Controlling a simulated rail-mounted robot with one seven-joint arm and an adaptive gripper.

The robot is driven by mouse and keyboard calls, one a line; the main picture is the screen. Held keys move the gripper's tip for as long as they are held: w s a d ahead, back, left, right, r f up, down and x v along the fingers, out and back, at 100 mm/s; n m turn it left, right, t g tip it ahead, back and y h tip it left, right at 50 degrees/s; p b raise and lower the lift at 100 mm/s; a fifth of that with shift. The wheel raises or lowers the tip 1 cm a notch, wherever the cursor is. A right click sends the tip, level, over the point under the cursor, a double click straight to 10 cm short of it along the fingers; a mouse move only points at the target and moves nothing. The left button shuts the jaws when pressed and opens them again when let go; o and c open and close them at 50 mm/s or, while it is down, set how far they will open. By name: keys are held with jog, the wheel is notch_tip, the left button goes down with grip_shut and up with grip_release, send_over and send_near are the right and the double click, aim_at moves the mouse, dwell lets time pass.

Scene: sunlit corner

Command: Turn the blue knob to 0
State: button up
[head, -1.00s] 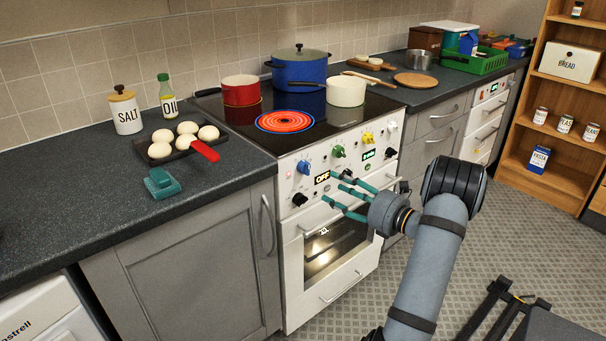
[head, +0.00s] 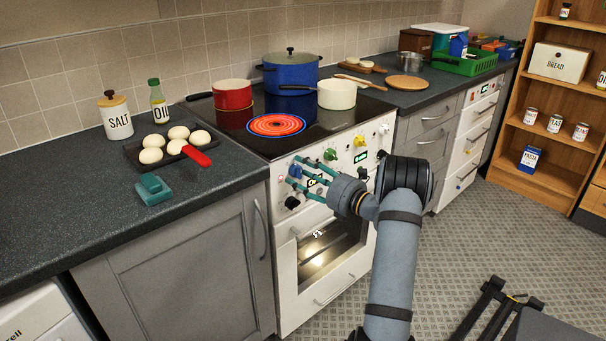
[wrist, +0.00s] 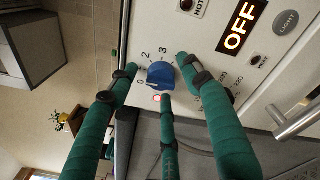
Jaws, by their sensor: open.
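The blue knob (head: 295,171) is at the left of the white cooker's front panel, below the glowing red hob ring (head: 276,125). In the wrist view the blue knob (wrist: 160,74) is near the middle, with printed marks including 0, 2 and 3 around it. My gripper (head: 299,172) has three teal fingers, spread open around the knob. In the wrist view one finger is on each side and one just below, by a small red light (wrist: 157,98). I cannot tell whether any finger touches the knob.
A black OFF display (wrist: 241,28) is right of the knob. Green (head: 330,154) and yellow (head: 360,141) knobs sit farther right on the panel. A red pot (head: 232,95), blue pot (head: 292,72) and cream pan (head: 337,94) stand on the hob. The oven door is below.

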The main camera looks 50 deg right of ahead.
jog(key=shift+c, duration=0.3)
jog(key=c, duration=1.1)
jog(key=shift+r+n+g+h+b, duration=0.15)
jog(key=shift+n+g+b, duration=0.05)
jog(key=shift+n+b, duration=1.55)
jog(key=shift+r+n+g+h+b, duration=0.1)
jog(key=shift+n+g+h+b, duration=0.1)
jog(key=shift+n+b, duration=1.5)
jog(key=shift+r+n+p, duration=0.1)
jog(key=shift+n+p, duration=0.25)
jog(key=shift+n, duration=0.2)
jog(key=o, duration=1.2)
jog(key=shift+a+f, duration=0.1)
jog(key=shift+f, duration=0.1)
jog(key=shift+c, duration=0.2)
